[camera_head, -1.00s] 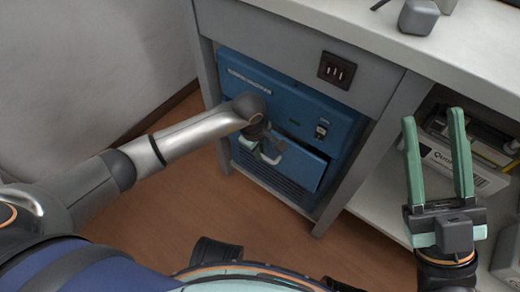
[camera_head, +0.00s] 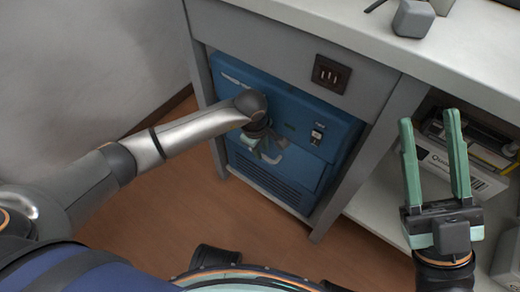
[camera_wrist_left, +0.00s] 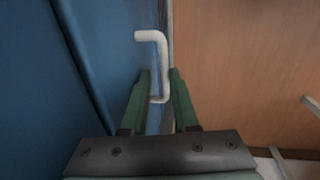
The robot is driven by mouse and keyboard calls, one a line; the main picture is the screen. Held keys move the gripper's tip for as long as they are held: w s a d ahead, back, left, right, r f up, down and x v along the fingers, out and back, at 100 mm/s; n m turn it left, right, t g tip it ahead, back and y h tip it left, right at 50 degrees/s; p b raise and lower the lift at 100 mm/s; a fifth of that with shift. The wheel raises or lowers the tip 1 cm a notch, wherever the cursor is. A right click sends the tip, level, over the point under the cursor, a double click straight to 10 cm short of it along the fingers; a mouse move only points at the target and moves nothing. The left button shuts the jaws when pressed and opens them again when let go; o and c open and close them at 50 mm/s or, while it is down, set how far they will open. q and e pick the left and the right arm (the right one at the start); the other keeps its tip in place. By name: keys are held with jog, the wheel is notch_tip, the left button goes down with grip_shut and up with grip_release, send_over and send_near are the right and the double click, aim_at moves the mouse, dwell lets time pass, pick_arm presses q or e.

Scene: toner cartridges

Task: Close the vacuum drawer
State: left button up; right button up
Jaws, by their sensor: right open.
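The blue vacuum unit (camera_head: 285,108) stands under the counter. Its drawer front (camera_head: 303,170) lies nearly flush with the blue housing; whether a small gap is left I cannot tell. The drawer's pale handle (camera_wrist_left: 163,62) shows in the left wrist view, against the blue front. My left gripper (camera_head: 262,150) is at the drawer front. In the left wrist view its green fingers (camera_wrist_left: 159,76) stand on either side of the lower part of the handle; whether they grip it is unclear. My right gripper (camera_head: 428,118) is open and empty in front of the shelf at right.
The counter (camera_head: 330,20) runs above, with a grey block (camera_head: 413,18) on top. A dark socket panel (camera_head: 331,74) sits above the unit. Boxes (camera_head: 455,170) fill the right shelf, close behind my right gripper. The brown floor (camera_head: 190,190) in front is clear.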

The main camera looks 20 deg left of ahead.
pick_arm(q)
notch_tip(320, 180, up, 12)
jog(key=s+p, duration=0.2)
jog(key=p, duration=0.3)
jog(key=shift+a+r, duration=0.15)
jog(key=shift+a, duration=0.25)
pick_arm(e)
notch_tip(320, 180, up, 6)
jog(key=shift+s+d, duration=0.2)
jog(key=shift+d, duration=0.15)
jog(key=shift+r+t, duration=0.1)
jog(key=shift+t, duration=0.2)
